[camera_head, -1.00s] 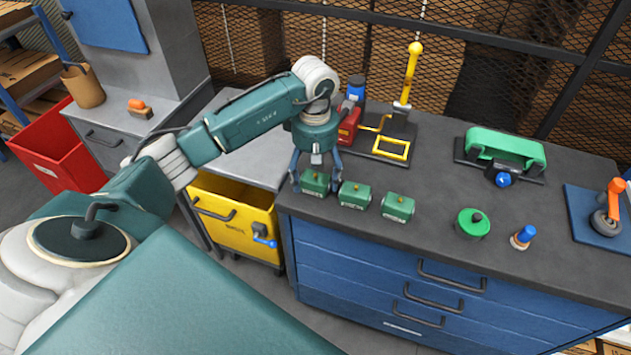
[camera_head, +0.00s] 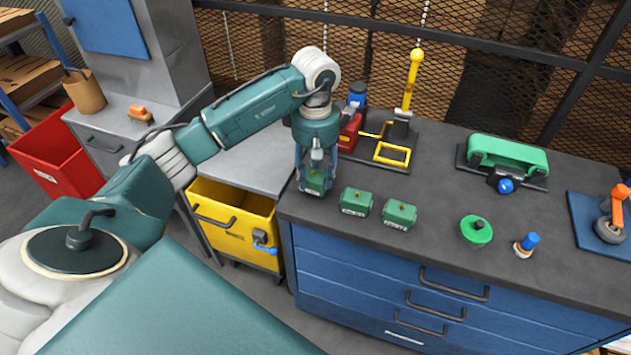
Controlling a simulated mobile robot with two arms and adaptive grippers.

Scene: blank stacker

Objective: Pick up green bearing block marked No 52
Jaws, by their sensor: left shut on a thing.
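Three green bearing blocks stand in a row near the left front edge of the dark worktop. My left gripper (camera_head: 315,182) points down and is shut on the leftmost green bearing block (camera_head: 316,184). Its fingers hide part of that block. The middle green block (camera_head: 356,201) and the right green block (camera_head: 399,213) stand apart from it, just to the right. Their pale labels are too small to read, so I cannot tell which is No 52. I cannot tell whether the held block touches the worktop. My right gripper is not in view.
Behind stand a red block (camera_head: 349,134) and a yellow-handled press (camera_head: 409,90). A green round part (camera_head: 476,231), a blue-topped peg (camera_head: 526,244) and a green fixture (camera_head: 507,156) are to the right. A yellow bin (camera_head: 233,228) stands left of the blue drawer cabinet (camera_head: 420,282).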

